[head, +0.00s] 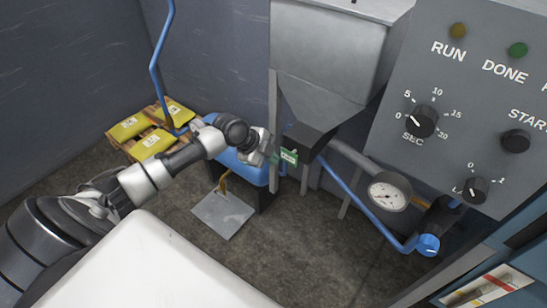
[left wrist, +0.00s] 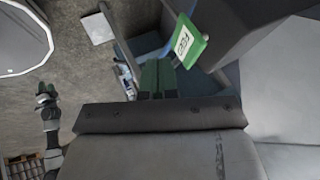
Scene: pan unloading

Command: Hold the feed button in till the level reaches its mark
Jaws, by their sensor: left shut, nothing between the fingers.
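My left gripper (head: 273,157) is shut and empty beside the dark outlet of the grey hopper (head: 325,60). In the left wrist view its green fingers (left wrist: 158,77) lie together. A green label (head: 289,156) with small writing is just right of the fingertips; it also shows in the left wrist view (left wrist: 187,42). I cannot tell whether they touch. No button marked feed can be read; a black START button (head: 515,140) is on the grey control panel (head: 470,100). I cannot make out a level or its mark.
A round gauge (head: 389,192) and a blue knob (head: 428,245) are below the panel. A pallet with yellow sacks (head: 152,142) is at left. A flat plate (head: 223,213) lies on otherwise open floor.

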